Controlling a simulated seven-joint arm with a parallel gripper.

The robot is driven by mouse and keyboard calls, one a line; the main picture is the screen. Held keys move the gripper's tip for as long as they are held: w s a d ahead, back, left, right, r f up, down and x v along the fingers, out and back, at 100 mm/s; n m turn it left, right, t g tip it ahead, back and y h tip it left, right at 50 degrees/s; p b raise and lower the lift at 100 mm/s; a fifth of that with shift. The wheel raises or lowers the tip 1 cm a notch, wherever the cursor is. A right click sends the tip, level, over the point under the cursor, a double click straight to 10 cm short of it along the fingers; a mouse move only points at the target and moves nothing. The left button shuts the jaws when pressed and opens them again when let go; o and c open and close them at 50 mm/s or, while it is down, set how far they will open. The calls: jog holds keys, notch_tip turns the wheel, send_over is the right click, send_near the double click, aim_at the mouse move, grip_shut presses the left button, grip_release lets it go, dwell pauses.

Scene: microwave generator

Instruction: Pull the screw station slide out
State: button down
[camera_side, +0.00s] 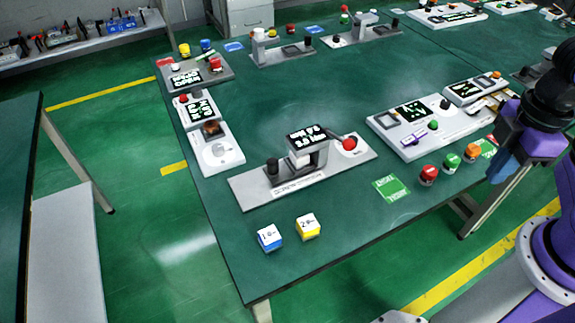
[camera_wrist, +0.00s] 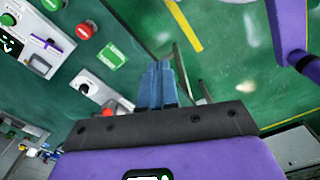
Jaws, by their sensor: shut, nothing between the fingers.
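My gripper (camera_side: 503,168) hangs at the right edge of the table in the side view, its blue fingers pointing down. In the wrist view the blue fingers (camera_wrist: 160,88) are together, with nothing between them. No readable label tells me which station is the screw station. A wide grey-white station (camera_side: 440,135) left of my gripper has a small screen, knobs and a purple sliding-looking part (camera_side: 413,138). A central station (camera_side: 300,172) carries a raised black display, a black knob and a lever with a red ball (camera_side: 349,144). My gripper is apart from both.
Red (camera_side: 428,174), green (camera_side: 451,162) and orange (camera_side: 472,152) round buttons stand in front of the wide station, near a green label (camera_side: 391,188). Blue (camera_side: 269,236) and yellow (camera_side: 307,226) cubes stand near the front edge. Other stations line the left and far sides.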

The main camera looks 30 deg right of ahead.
jog(key=c, duration=1.1)
grip_release()
jog(key=shift+w+a, duration=0.2)
jog(key=o, duration=0.3)
jog(key=w+a+r+n, duration=0.2)
jog(key=w+a+n, duration=0.2)
jog(key=w+a, duration=0.4)
jog(key=shift+n, duration=0.4)
jog(key=n, duration=1.6)
send_over(272, 160)
notch_tip(272, 160, down, 6)
notch_tip(272, 160, down, 17)
jog(key=shift+f, duration=0.1)
jog(key=shift+c, duration=0.4)
grip_shut()
